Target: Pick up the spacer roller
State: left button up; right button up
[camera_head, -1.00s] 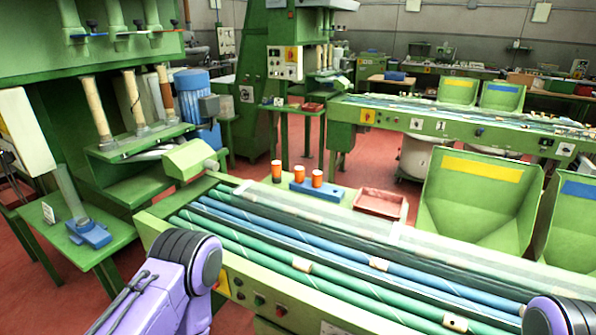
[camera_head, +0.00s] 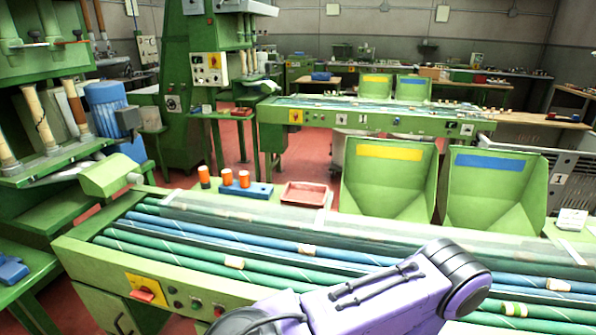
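Three orange cylinders with pale tops are at the back left end of the green conveyor table (camera_head: 190,290). One orange cylinder (camera_head: 204,176) stands on the left. Two more, a middle orange cylinder (camera_head: 227,176) and a right orange cylinder (camera_head: 244,178), stand at a blue block (camera_head: 256,191). No label shows which thing is the spacer roller. A purple and black link of my arm crosses the lower middle and covers part of the conveyor. Neither of my grippers is in view.
A shallow red tray (camera_head: 305,193) sits right of the blue block. Green bins with a yellow label (camera_head: 389,185) and a blue label (camera_head: 493,195) stand behind the conveyor. Small cork pieces, one a cork stopper (camera_head: 234,262), lie on the green and blue rods.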

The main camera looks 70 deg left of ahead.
aim_at(204, 173)
jog(key=z, duration=0.5)
jog(key=k, duration=2.25)
jog(key=u, duration=1.45)
